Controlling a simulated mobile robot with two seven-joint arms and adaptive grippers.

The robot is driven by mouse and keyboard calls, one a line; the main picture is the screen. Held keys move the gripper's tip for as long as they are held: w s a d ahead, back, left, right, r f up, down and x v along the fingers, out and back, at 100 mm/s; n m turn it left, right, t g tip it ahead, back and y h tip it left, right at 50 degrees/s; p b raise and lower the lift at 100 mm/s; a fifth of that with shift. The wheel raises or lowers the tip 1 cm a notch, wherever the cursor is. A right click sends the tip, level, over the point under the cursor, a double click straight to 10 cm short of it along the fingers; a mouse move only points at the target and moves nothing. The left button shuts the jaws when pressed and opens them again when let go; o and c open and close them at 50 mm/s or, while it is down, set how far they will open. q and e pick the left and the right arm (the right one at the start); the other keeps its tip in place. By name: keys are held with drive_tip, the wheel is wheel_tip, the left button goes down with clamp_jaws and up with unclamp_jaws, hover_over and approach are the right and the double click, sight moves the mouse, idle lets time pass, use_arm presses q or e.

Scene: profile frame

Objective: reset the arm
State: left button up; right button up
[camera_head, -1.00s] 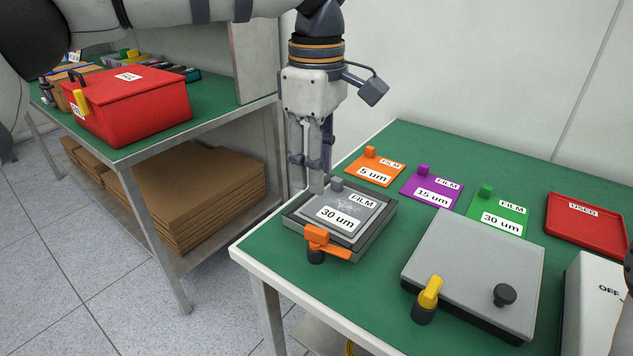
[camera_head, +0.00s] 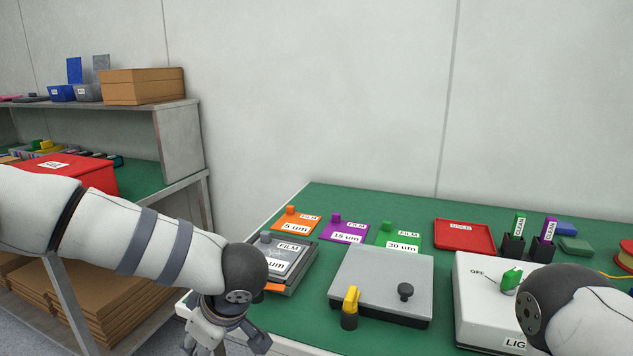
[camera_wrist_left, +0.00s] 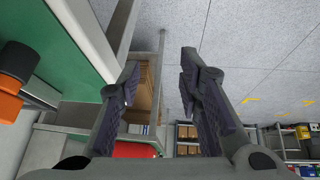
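My left arm comes in from the left in the head view, with its wrist bent down at the table's front left corner.
The green table (camera_head: 290,325) bears a grey film frame (camera_head: 300,277) partly behind my left wrist. Orange (camera_head: 283,222), purple (camera_head: 331,233) and green (camera_head: 388,245) film cards, a grey lidded box (camera_head: 375,270), a red tray (camera_head: 465,246) and a white switch box (camera_head: 480,300) stand there too. A shelf bench stands left.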

use_arm(q)
drive_tip(key=s+a+f+m+t+h, duration=0.1)
drive_tip(key=s+f+m+h, duration=0.2)
drive_tip(key=s+f+m, duration=1)
drive_tip(key=s+a+f+g+h, duration=0.1)
drive_tip(key=s+f+g, duration=0.2)
drive_tip(key=s, duration=1)
drive_tip(key=s+a+f+g+h, duration=0.1)
drive_tip(key=s+a+f+g, duration=0.1)
drive_tip(key=s, duration=1)
drive_tip(key=shift+s+f+g, duration=0.35)
drive_tip(key=shift+f+g, duration=0.25)
drive_tip(key=shift+f, duration=0.2)
